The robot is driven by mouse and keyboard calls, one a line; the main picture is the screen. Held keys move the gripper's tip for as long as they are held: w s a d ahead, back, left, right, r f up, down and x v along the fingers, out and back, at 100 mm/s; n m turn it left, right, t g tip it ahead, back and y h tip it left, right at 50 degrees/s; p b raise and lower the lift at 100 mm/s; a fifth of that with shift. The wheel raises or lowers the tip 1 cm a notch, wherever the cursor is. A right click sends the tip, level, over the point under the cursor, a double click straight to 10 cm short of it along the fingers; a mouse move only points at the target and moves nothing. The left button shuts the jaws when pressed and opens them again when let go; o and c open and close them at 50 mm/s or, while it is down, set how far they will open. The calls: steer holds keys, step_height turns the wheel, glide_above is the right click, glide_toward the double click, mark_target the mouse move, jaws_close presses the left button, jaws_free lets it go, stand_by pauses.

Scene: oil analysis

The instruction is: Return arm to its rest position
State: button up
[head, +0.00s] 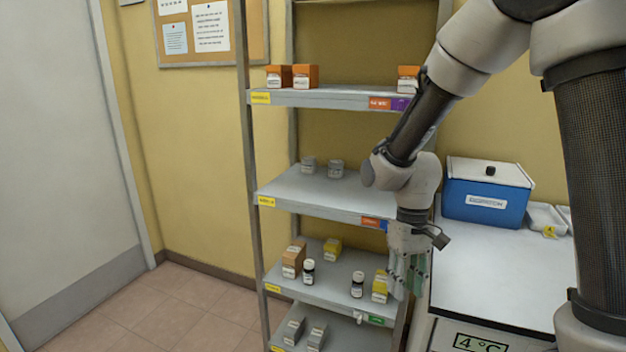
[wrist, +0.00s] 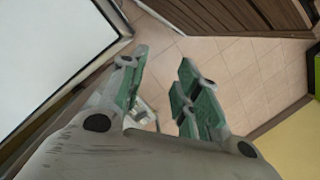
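My gripper (head: 408,280) hangs from my arm, pointing down, at the right end of the shelf rack (head: 310,188), between it and the white counter (head: 500,275). In the wrist view my gripper (wrist: 160,85) shows its two green-padded fingers spread apart. Nothing is between them; tiled floor (wrist: 230,70) shows beyond. In the head view the gripper covers part of the rack's right side.
A blue cooler box (head: 487,190) with a white lid stands on the counter. Orange boxes (head: 305,76), jars (head: 336,168), bottles (head: 309,272) and yellow boxes (head: 380,286) stand on the shelves. A door (head: 65,150) is at left. The floor (head: 185,310) before it is clear.

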steer(key=s+d+r+m+t, duration=0.1)
steer(key=s+d+r+t, duration=0.2)
steer(key=s+d+r, duration=0.3)
steer(key=s+d+r+m+t, duration=0.2)
steer(key=s+d+r+t, duration=0.2)
steer(key=d+r, duration=0.6)
steer(key=v, duration=0.4)
steer(key=shift+s+d, duration=0.3)
steer(key=shift+s, duration=0.15)
stand_by(1.5)
